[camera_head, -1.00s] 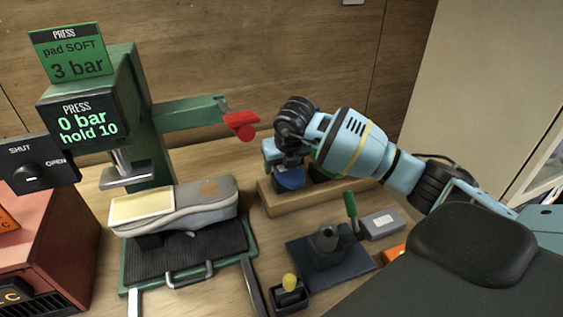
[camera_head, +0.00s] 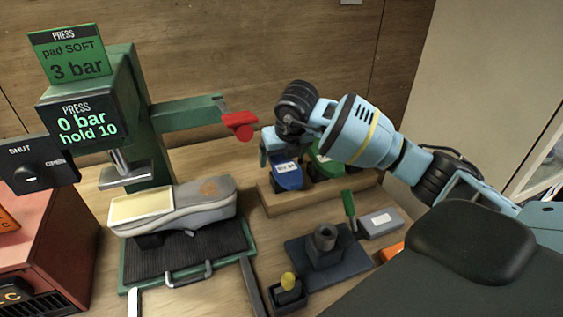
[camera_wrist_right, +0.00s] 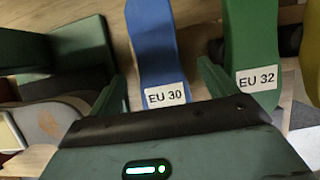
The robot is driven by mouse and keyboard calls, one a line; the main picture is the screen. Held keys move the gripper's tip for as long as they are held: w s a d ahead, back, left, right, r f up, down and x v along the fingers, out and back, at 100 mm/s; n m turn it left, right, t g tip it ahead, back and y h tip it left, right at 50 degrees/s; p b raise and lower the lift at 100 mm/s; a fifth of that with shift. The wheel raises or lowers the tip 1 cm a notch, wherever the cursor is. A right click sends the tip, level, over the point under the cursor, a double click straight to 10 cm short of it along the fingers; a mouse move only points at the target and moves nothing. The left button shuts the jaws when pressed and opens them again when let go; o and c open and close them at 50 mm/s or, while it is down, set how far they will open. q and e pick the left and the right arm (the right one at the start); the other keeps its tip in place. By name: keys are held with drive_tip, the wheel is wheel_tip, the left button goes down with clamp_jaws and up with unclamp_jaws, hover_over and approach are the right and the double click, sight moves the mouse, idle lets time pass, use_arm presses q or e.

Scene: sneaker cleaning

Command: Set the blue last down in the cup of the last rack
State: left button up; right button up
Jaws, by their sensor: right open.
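The blue last (camera_head: 287,176), labelled EU 30, stands at the left end of the wooden last rack (camera_head: 275,203). Its foot and the cup under it are hidden, so I cannot tell how it is seated. My right gripper (camera_head: 278,147) is open just above and behind the blue last. In the right wrist view the blue last (camera_wrist_right: 157,50) lies between the two spread fingers (camera_wrist_right: 165,85), with gaps on both sides. My left gripper is not in view.
A green last (camera_head: 325,164), labelled EU 32 in the wrist view, stands right beside the blue one. The green press (camera_head: 150,165) with its red handle (camera_head: 240,125) and a grey sneaker (camera_head: 185,210) are at left. A dark post stand (camera_head: 325,250) is in front.

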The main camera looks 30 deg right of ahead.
drive_tip(key=shift+v, duration=1.6)
